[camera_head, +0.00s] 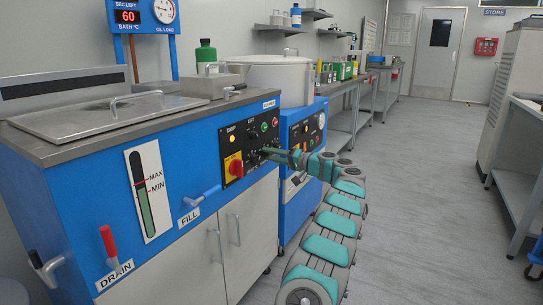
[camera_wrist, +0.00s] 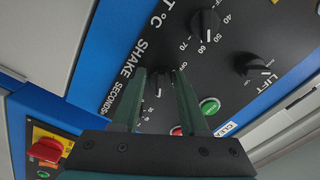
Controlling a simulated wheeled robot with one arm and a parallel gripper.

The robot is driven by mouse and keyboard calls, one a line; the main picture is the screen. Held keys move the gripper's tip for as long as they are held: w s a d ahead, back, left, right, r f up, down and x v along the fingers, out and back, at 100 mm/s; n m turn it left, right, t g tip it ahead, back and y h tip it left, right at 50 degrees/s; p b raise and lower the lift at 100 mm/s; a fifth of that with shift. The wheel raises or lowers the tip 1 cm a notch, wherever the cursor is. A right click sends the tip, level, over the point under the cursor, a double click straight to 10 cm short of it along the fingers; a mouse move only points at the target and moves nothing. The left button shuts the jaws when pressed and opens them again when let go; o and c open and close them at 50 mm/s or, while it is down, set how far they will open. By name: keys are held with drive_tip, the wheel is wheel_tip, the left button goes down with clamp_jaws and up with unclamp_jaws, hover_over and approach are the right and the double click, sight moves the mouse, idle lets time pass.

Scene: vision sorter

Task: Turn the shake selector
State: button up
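The shake selector is a small black knob (camera_wrist: 159,84) on the black control panel, beside the printed words SHAKE SECONDS in the wrist view. My gripper (camera_wrist: 159,74) is open, with one dark green finger on each side of this knob. Gaps show between the knob and both fingers, and I cannot tell how deep the tips reach along it. The knob's lower part and its pointer are hard to make out. In the head view my gripper (camera_head: 267,153) is at the blue machine's control panel (camera_head: 248,143), and its fingers hide the knob there.
A larger temperature knob (camera_wrist: 205,25) and a LIFT knob (camera_wrist: 257,68) are close by on the panel. A green button (camera_wrist: 209,105) and a red button (camera_wrist: 177,130) lie by the right finger. A red-and-yellow switch (camera_wrist: 46,149) is at lower left. The floor (camera_head: 430,190) to the right is clear.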

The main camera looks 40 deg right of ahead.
drive_tip(key=o, duration=0.3)
drive_tip(key=shift+o, duration=0.2)
drive_tip(key=v, duration=0.8)
drive_tip(key=shift+b, duration=0.35)
